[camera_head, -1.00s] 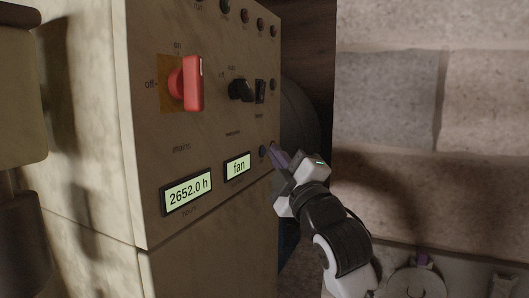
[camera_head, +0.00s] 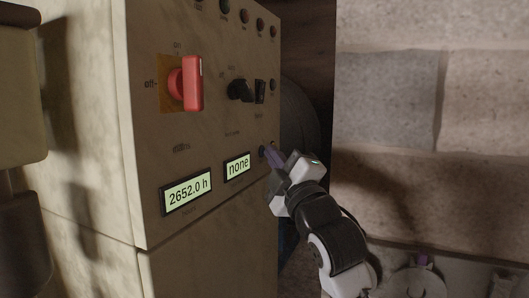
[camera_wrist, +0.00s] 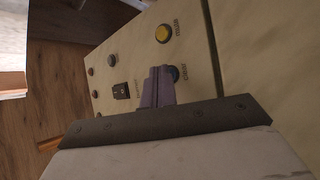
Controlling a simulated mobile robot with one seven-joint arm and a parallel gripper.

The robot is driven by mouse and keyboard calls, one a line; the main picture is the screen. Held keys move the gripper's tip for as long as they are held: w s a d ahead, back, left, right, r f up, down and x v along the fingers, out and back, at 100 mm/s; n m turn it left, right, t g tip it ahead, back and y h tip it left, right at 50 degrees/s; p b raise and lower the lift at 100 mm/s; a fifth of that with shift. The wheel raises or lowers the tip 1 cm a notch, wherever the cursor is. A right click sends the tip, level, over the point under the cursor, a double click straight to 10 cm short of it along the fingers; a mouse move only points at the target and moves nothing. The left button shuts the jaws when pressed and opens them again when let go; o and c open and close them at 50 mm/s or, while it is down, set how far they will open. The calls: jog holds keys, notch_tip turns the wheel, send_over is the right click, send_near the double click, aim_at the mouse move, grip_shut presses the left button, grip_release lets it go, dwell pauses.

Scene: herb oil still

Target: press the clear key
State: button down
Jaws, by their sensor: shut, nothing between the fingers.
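The clear key, a small round blue button, sits low on the right of the cream panel (camera_head: 215,130). In the wrist view the blue key (camera_wrist: 174,73) shows just beside my fingertips, partly hidden by them. My gripper (camera_head: 269,152) is shut and empty, its purple fingers pointing at the panel at the key. The fingers also show in the wrist view (camera_wrist: 158,85). Whether they touch the key or stop just short, I cannot tell. The small display (camera_head: 237,167) left of the key reads "none".
A wider display (camera_head: 187,192) reads 2652.0 h. A red rotary switch (camera_head: 192,84), a black selector knob (camera_head: 240,90) and a black rocker (camera_head: 260,91) stick out of the panel above. A yellow button (camera_wrist: 163,34) is near the blue key. A block wall stands at right.

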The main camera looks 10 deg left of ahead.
jog(key=shift+d, duration=0.15)
jog(key=shift+s+d+b, duration=0.25)
jog(key=shift+d+b, duration=0.05)
jog(key=shift+d, duration=0.3)
jog(key=d, duration=0.1)
jog(key=s+d+b, duration=0.1)
jog(key=d, duration=0.2)
jog(key=shift+s+d+b, duration=0.25)
jog(key=shift+d+b, duration=0.05)
jog(key=shift+d, duration=0.1)
dwell(2.1)
